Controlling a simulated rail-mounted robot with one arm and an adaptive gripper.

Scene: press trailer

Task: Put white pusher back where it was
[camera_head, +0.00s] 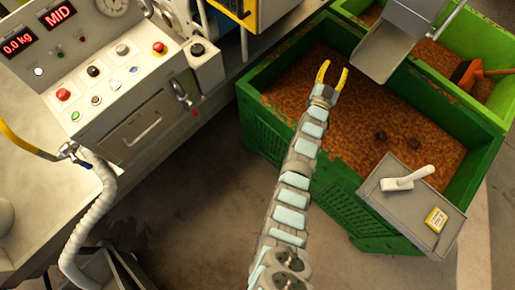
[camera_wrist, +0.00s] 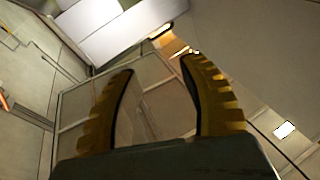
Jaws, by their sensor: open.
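The white pusher (camera_head: 408,178) lies on a grey shelf plate (camera_head: 398,214) at the right corner of the green bin in the head view. Its handle points up and right. My gripper (camera_head: 332,73) is above the bin's far left part, well up and left of the pusher. Its yellow fingers are spread and nothing is between them. In the wrist view the open fingers (camera_wrist: 161,95) face up toward walls and ceiling, and the pusher is not in that view.
The green bin (camera_head: 361,213) holds brown granular material with two dark lumps. A metal chute (camera_head: 387,52) hangs over its far side. A yellow-labelled box (camera_head: 436,220) lies on the plate. A control panel (camera_head: 105,70) stands at left. An orange-headed tool (camera_head: 466,74) lies in the second bin.

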